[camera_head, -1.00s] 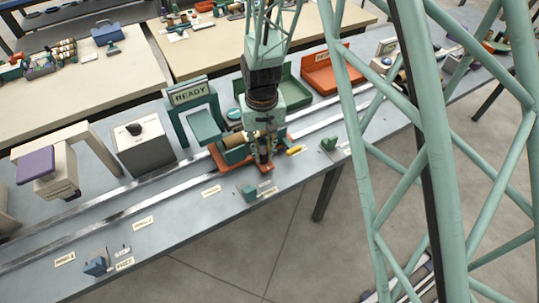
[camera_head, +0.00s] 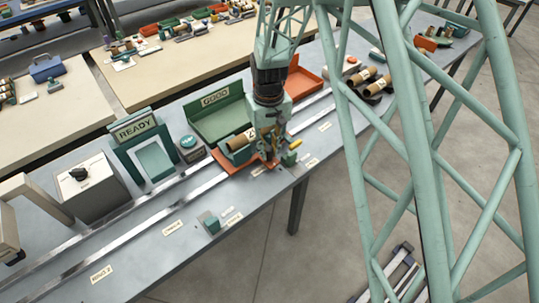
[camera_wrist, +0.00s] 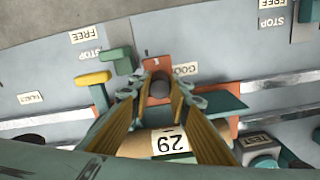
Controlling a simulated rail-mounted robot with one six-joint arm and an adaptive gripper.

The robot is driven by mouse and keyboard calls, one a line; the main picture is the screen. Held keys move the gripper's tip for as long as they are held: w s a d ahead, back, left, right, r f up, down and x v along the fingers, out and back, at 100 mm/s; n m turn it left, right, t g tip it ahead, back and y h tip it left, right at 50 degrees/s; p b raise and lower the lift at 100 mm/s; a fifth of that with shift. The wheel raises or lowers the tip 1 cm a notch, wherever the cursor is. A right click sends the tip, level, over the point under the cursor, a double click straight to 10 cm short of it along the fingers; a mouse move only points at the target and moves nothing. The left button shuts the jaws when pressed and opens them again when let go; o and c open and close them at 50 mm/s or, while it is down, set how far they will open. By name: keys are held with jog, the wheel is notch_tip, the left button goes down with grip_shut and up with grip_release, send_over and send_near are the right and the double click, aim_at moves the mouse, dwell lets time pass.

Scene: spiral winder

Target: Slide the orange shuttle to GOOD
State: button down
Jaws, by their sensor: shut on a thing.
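The orange shuttle (camera_head: 222,161) sits on the rails in front of the green GOOD tray (camera_head: 208,126). It carries a green cradle with a cardboard roll (camera_head: 238,143), which shows a "29" label in the wrist view (camera_wrist: 170,143). My gripper (camera_head: 268,156) is lowered at the shuttle's front side. In the wrist view my gripper (camera_wrist: 159,92) is shut on a dark round knob on the shuttle's orange tongue (camera_wrist: 155,65). The tongue is beside a small GOOD label (camera_wrist: 185,69) on the table. My gripper hides part of the shuttle in the head view.
The READY frame (camera_head: 138,130) and a round teal button (camera_head: 188,143) stand left of the tray. An orange tray (camera_head: 303,85) is behind to the right. A green stop block (camera_head: 209,222) sits on the front edge.

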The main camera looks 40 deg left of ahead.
jog(key=shift+w, duration=0.9)
jog(key=c, duration=2.4)
grip_release()
jog(key=shift+r, duration=0.1)
notch_tip(320, 180, up, 12)
jog(key=shift+f, duration=0.1)
